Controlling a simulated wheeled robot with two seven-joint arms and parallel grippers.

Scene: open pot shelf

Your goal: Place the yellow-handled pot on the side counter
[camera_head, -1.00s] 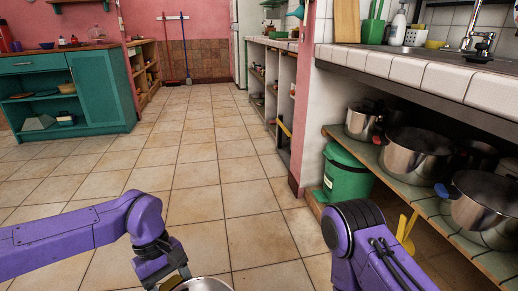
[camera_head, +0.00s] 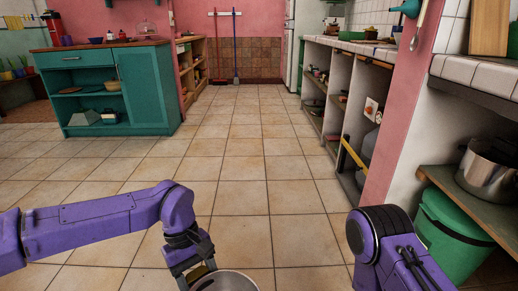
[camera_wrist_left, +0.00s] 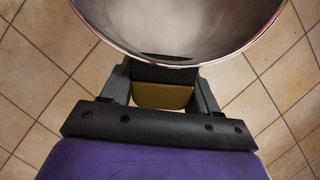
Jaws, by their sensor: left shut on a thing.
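The steel pot (camera_head: 228,281) is at the bottom edge of the head view, only partly in frame. In the left wrist view the pot (camera_wrist_left: 180,25) fills the top, and its yellow handle (camera_wrist_left: 162,95) sits between the fingers. My left gripper (camera_wrist_left: 161,88) is shut on that handle and holds the pot over the floor. It also shows in the head view (camera_head: 196,272). My right arm is at the lower right of the head view, but its gripper is out of frame. I cannot tell which surface is the side counter.
A teal cabinet with a wooden top (camera_head: 108,43) stands at the left. Open shelves (camera_head: 345,100) line the right side. A pot shelf (camera_head: 470,205) and a green bin (camera_head: 452,235) are close at the right. The tiled floor (camera_head: 240,160) ahead is clear.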

